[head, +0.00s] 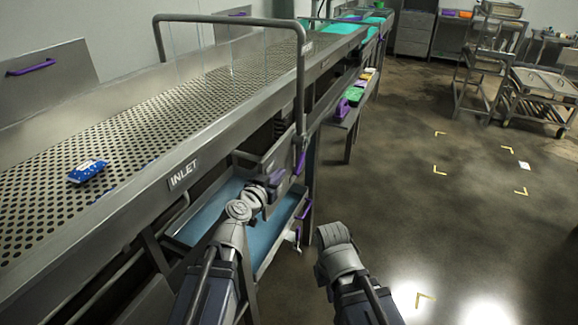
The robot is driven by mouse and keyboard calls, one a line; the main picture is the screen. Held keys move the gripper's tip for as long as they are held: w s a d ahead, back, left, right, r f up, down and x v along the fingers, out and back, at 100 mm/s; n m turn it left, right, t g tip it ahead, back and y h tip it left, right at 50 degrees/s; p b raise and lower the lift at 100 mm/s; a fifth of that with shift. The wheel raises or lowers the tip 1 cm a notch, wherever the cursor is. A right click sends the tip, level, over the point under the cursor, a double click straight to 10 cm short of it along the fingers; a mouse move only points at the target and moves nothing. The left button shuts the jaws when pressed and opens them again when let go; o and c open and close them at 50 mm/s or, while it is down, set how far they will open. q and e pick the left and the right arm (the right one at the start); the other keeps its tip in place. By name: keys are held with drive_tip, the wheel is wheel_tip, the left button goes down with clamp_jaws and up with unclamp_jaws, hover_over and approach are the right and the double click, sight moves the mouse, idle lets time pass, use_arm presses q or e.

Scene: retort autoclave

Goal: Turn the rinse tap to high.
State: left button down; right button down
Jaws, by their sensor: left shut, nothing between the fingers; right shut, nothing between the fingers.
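I cannot make out a part that is clearly the rinse tap, or any setting mark. A small pale fitting (293,236) sits at the right end of the blue-lined basin (265,240) below the conveyor; I cannot tell whether it is the tap. My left gripper (276,183) is shut and empty, near the basin's far edge and a purple upright handle (300,162). Contact cannot be told. My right arm comes in at the bottom centre and ends in a grey wrist; its fingers do not show.
The perforated conveyor (120,140) with an INLET label (183,174) runs along the left and carries a blue packet (87,171). A metal rail (300,80) arches over it. Another purple handle (305,209) is on the basin's right end.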

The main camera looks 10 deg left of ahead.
use_arm(q)
drive_tip(key=b, duration=0.2)
approach(299, 160)
drive_tip(key=w+d+r, duration=0.1)
drive_tip(key=w+r, duration=0.1)
drive_tip(key=w, duration=0.1)
drive_tip(key=shift+w+d+f+b, duration=0.2)
drive_tip(key=shift+w+f+b, duration=0.35)
drive_tip(key=shift+f+b, duration=0.2)
drive_tip(key=shift+w+d+f+b, duration=0.2)
drive_tip(key=shift+w+f+b, duration=0.4)
drive_tip(key=shift+f, duration=0.15)
